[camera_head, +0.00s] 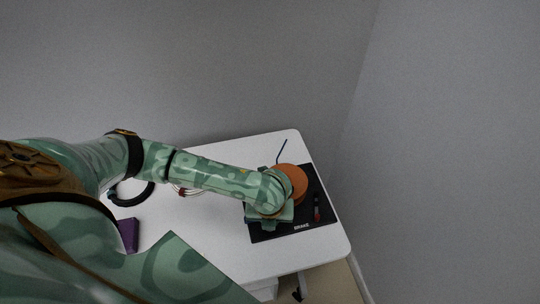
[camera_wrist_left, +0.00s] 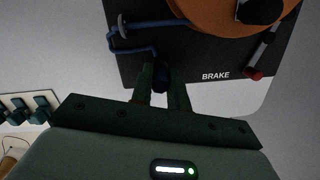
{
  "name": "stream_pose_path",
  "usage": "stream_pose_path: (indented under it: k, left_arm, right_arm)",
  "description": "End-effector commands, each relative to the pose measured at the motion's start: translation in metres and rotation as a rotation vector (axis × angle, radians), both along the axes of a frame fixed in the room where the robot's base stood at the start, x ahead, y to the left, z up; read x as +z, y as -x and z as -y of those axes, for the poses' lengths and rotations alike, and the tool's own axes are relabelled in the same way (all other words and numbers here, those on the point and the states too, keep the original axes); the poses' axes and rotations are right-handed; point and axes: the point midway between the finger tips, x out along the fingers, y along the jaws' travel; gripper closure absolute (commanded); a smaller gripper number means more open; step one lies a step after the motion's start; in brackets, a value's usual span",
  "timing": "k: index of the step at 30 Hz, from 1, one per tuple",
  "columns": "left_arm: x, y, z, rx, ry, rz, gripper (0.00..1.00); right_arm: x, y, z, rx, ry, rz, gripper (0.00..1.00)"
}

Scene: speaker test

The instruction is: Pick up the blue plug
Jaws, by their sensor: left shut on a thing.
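The blue plug (camera_wrist_left: 161,74) is dark blue and sits between the fingers of my left gripper (camera_wrist_left: 162,92), which is shut on it. A blue cable (camera_wrist_left: 150,23) loops over the black BRAKE board (camera_wrist_left: 178,55) above the plug in the left wrist view. In the head view, my left arm reaches over the board (camera_head: 265,233) at the right of the table, and its wrist hides the fingers and plug. Whether the plug touches the board cannot be told. My right gripper is not in view.
On the white table (camera_head: 190,250), a black ring (camera_head: 131,202) and a purple box (camera_head: 128,236) lie left. A grey wall stands behind.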

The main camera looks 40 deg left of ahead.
Motion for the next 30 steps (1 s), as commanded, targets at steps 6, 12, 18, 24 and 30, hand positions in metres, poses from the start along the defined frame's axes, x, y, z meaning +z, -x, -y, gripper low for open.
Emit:
stream_pose_path:
  k: [6, 12, 18, 24, 30]
  left_arm:
    - [0.014, -0.001, 0.000, 0.001, 0.001, 0.002, 1.00]
    - [0.052, 0.007, 0.011, -0.004, 0.004, 0.002, 1.00]
    - [0.104, 0.034, 0.042, -0.005, 0.005, 0.003, 1.00]
    - [0.121, 0.069, 0.082, -0.003, 0.003, 0.000, 1.00]
    - [0.130, 0.086, 0.103, 0.000, 0.001, 0.000, 1.00]
  right_arm:
    - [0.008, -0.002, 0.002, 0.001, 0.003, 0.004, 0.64]
    - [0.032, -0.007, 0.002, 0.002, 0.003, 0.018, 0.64]
    - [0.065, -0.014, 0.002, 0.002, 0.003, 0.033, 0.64]
    - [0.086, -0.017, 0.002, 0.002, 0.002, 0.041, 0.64]
    - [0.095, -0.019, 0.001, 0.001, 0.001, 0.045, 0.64]
